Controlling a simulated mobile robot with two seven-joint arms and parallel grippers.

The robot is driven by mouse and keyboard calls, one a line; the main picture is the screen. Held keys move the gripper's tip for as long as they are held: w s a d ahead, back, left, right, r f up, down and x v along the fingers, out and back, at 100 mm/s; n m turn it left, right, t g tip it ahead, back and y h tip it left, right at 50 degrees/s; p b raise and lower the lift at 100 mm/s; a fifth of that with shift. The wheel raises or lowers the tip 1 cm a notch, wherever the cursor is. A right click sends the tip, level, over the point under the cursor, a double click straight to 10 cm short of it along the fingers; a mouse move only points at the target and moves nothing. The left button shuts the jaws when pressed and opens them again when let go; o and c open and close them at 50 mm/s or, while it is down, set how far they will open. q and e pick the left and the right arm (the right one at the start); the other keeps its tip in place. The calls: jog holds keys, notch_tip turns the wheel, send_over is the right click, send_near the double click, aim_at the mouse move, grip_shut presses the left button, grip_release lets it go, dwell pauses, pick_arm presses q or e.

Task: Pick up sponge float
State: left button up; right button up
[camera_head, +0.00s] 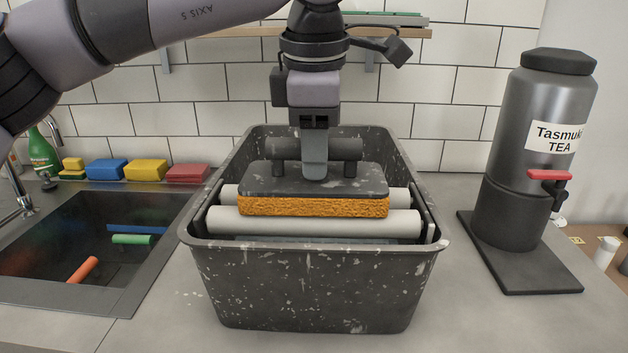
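The sponge float (314,196) has a black plate with an orange sponge underside and a dark bar handle on top. It rests level on white rollers (315,222) inside a dark, paint-speckled tub (318,290) on the counter. My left gripper (314,172) points straight down over the float, with its finger in front of the middle of the handle. One finger shows edge-on; any other finger is hidden behind it, so its opening and any grip cannot be seen. My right gripper is not in view.
A sink (90,240) with coloured items lies to the left. Sponges in blue (106,169), yellow (146,170) and red (188,173) line its back edge. A grey tea dispenser (535,150) stands on a dark base to the right. A shelf (390,32) hangs behind.

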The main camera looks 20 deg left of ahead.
pick_arm(q)
grip_shut()
jog(key=shift+r, duration=0.5)
notch_tip(320, 180, up, 19)
jog(key=p, duration=0.6)
